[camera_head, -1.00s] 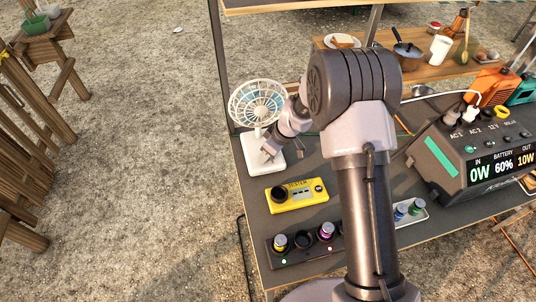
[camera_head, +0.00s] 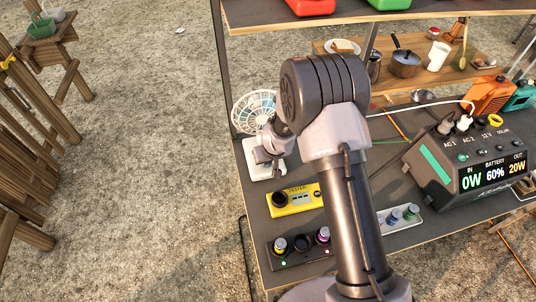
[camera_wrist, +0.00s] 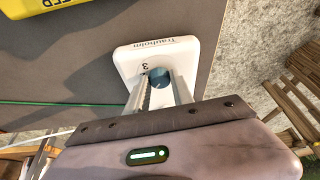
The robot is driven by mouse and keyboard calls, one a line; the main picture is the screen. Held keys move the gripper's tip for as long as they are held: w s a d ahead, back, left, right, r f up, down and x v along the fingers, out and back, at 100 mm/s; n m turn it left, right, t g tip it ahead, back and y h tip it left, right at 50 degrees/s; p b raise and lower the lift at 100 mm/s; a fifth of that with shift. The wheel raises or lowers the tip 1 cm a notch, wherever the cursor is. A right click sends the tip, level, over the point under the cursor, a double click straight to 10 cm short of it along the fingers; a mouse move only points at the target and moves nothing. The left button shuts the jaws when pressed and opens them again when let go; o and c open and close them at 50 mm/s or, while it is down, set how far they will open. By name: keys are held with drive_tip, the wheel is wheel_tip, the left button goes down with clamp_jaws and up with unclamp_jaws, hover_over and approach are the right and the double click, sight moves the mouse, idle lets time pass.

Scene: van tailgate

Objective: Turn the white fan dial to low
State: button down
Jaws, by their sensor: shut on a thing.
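The white fan stands on the tailgate's grey surface, its round cage (camera_head: 247,108) partly hidden by my arm in the head view. Its white base (camera_head: 252,169) lies under my gripper (camera_head: 268,165). In the wrist view the base (camera_wrist: 189,50) carries the word "Trauholm" and a "3". A round bluish dial (camera_wrist: 159,77) sits between the two fingers of my gripper (camera_wrist: 163,87), which is shut on it. The fingers hide the dial's sides and any other marks. I cannot tell which setting the dial points to.
A yellow tester (camera_head: 293,200) sits just in front of the fan. A dark panel with knobs (camera_head: 300,250) is nearer the front edge. A power station (camera_head: 470,165) reading OUT 20W stands at the right, with cables running across the surface.

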idle(0.4)
drive_tip(key=c, duration=1.1)
unclamp_jaws()
drive_tip(key=shift+r, duration=0.1)
drive_tip(key=p+v, duration=0.6)
drive_tip(key=v, duration=1.1)
drive_tip(key=shift+s+p, duration=0.2)
drive_tip(key=shift+p, duration=0.1)
